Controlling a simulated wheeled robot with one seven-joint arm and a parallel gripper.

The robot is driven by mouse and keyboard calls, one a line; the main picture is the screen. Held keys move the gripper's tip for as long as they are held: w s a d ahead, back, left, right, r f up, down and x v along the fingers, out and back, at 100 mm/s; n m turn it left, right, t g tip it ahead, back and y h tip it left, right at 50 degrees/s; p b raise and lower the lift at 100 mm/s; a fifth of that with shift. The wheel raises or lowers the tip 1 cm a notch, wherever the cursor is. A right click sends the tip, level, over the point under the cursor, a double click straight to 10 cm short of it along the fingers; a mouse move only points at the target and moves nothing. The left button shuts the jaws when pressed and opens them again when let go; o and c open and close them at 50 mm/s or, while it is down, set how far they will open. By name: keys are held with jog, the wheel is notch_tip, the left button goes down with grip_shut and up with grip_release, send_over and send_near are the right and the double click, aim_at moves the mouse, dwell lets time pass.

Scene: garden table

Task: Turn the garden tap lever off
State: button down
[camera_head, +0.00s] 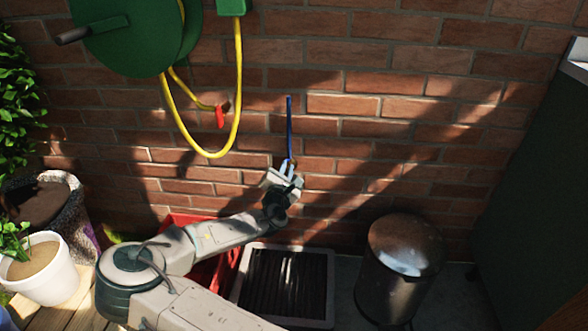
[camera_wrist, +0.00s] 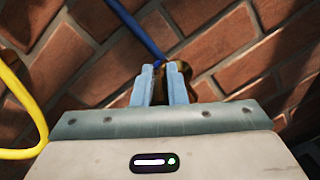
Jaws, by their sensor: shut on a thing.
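The tap's long blue lever (camera_head: 289,125) stands upright against the brick wall in the head view. In the wrist view the lever (camera_wrist: 137,28) runs from the top down to my fingertips. My gripper (camera_head: 287,168) is at the lever's lower end. In the wrist view my gripper (camera_wrist: 161,75) has its two pale blue fingers closed with the lever's lower end between the tips. The brass tap body (camera_wrist: 181,76) shows just behind and right of the fingers and is partly hidden by them.
A green hose reel (camera_head: 130,35) hangs at upper left, with a yellow hose (camera_head: 238,100) looping left of the lever. Below are a red crate (camera_head: 190,220), a grey-framed drain (camera_head: 285,280) and a metal bin (camera_head: 400,265). A white pot (camera_head: 50,275) stands lower left.

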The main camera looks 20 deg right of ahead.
jog(key=c, duration=1.5)
grip_release()
jog(key=shift+a, duration=0.1)
jog(key=shift+o, duration=0.2)
jog(key=p+v, duration=0.4)
jog(key=v, duration=0.9)
jog(key=shift+s+a, duration=0.2)
jog(key=shift+s, duration=0.1)
